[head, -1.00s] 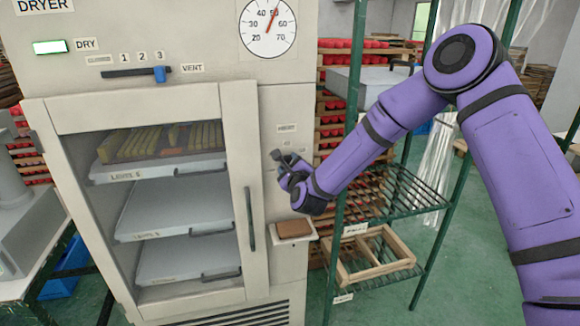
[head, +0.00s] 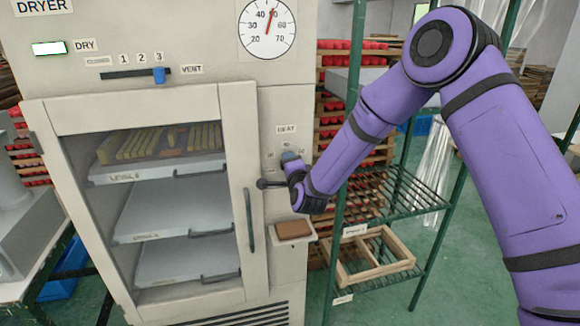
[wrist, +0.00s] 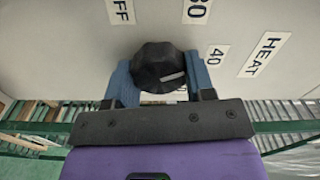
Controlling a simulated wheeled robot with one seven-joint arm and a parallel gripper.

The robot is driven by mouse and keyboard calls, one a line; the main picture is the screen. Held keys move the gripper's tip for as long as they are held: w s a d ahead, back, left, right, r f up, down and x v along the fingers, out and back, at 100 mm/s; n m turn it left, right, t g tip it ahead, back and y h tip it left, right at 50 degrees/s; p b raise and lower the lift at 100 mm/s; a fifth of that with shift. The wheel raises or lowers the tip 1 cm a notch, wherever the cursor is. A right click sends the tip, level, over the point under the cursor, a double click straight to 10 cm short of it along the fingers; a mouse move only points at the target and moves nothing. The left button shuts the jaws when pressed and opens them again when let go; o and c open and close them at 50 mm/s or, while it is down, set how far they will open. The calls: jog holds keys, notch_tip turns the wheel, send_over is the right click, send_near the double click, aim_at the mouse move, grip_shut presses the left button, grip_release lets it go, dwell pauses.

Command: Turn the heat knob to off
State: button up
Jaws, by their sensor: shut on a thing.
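The heat knob (wrist: 160,66) is a dark, faceted knob on the dryer's pale front panel. In the wrist view it sits between the two blue fingers of my gripper (wrist: 160,82), which is shut on it. A white mark on the knob lies on its lower right side; I cannot tell exactly which label it points to. An off label (wrist: 122,11), partly cut, is above left, and a 40 label (wrist: 216,54) is to the right. In the head view my gripper (head: 290,157) is at the panel under the heat label (head: 286,129) and hides the knob.
The dryer door (head: 238,120) with its vertical handle (head: 249,220) is left of my gripper. A small ledge with a brown block (head: 293,229) is below. A green shelf rack (head: 345,200) stands close on the right, beside my arm.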

jog(key=n, duration=0.4)
jog(key=shift+s+a+n, duration=0.1)
jog(key=shift+n, duration=0.3)
jog(key=n, duration=0.4)
jog(key=shift+n, duration=0.3)
jog(key=n, duration=0.5)
jog(key=shift+a, duration=0.15)
jog(key=shift+n, duration=2.2)
jog(key=o, duration=0.9)
jog(key=shift+r, duration=0.1)
